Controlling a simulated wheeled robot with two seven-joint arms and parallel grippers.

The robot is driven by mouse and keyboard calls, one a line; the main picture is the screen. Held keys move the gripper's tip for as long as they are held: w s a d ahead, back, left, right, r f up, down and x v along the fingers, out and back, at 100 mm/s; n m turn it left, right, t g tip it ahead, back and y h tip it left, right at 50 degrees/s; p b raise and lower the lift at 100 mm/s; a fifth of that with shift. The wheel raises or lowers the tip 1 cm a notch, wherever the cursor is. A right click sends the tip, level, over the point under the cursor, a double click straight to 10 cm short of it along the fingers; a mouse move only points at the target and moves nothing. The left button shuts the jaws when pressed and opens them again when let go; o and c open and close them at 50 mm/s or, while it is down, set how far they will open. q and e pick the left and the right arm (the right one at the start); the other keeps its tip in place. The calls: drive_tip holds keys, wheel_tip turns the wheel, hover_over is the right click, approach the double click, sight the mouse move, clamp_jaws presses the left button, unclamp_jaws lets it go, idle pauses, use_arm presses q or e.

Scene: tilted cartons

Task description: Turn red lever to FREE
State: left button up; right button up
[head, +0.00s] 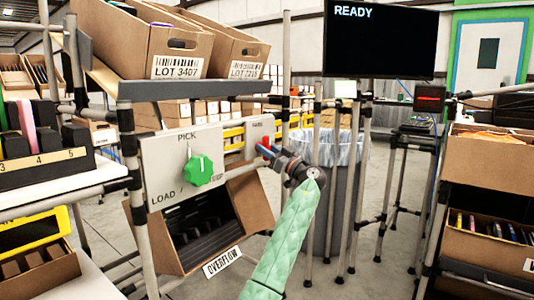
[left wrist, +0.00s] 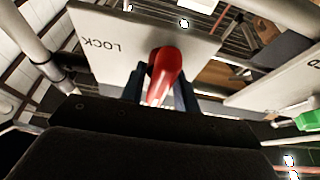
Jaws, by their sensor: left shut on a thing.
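The red lever (head: 266,142) is on a small grey plate (head: 254,128) right of the PICK/LOAD panel. In the left wrist view the red lever (left wrist: 165,72) stands out from its plate (left wrist: 105,42), which bears the word LOCK to the lever's left. No FREE label is readable in either view. My left gripper (head: 267,150) is at the plate, at the end of my green-sleeved arm. In the left wrist view the dark blue fingers of my left gripper (left wrist: 161,88) are on both sides of the lever, shut on it. My right gripper is not in view.
A green knob (head: 199,170) sits on the PICK/LOAD panel (head: 160,160) to the left. A tilted OVERFLOW carton (head: 255,205) is below. A lined bin (head: 342,190) stands behind my arm. Cartons (head: 480,165) stand at right. A screen (head: 380,45) reads READY.

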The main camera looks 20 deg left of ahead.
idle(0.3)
use_arm(q)
drive_tip(key=o, duration=0.7)
drive_tip(key=shift+o, duration=0.2)
drive_tip(key=shift+d+f, duration=0.1)
drive_tip(key=shift+d, duration=0.05)
